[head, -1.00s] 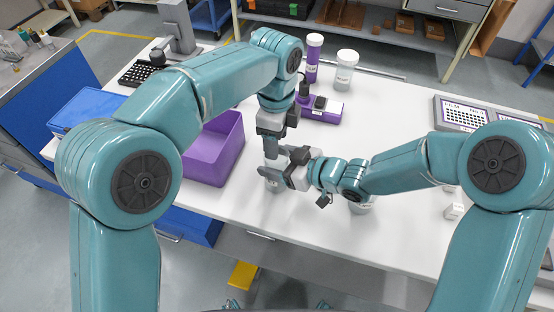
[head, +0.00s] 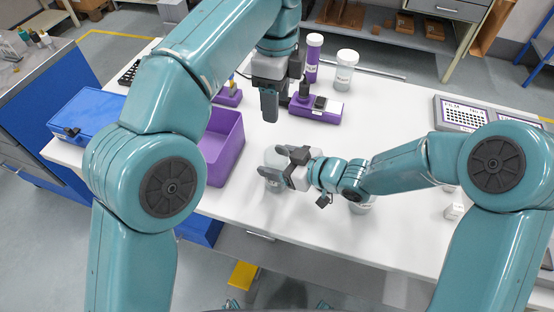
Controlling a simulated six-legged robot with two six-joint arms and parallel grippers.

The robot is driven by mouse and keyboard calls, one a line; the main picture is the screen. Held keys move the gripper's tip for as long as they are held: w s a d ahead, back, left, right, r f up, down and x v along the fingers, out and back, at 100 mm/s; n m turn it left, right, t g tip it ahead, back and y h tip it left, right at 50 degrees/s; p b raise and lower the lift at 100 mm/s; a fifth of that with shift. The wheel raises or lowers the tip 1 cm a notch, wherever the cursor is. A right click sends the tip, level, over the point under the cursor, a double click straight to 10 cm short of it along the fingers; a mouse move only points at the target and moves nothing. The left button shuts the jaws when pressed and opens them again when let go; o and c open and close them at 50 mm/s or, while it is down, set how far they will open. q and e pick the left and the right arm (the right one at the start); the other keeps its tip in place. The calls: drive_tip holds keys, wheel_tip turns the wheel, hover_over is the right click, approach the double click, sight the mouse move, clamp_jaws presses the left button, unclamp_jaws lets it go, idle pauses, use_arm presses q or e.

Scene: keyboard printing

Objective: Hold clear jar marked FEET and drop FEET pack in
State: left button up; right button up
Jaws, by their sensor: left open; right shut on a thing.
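My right gripper (head: 272,164) is shut on a clear jar (head: 273,185) near the front edge of the white table. The jar stands upright, and the fingers cover much of its side. Its label is too small to read. My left gripper (head: 270,108) is open, above and behind the jar and apart from it. I see nothing between its fingers. I cannot make out the FEET pack in this view, and the jar's inside is not clear to see.
A purple bin (head: 221,150) stands left of the jar. Another jar (head: 361,206) is partly hidden under my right arm. A FILM case (head: 466,115) lies at right.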

drive_tip(key=o, duration=1.1)
drive_tip(key=shift+o, duration=0.2)
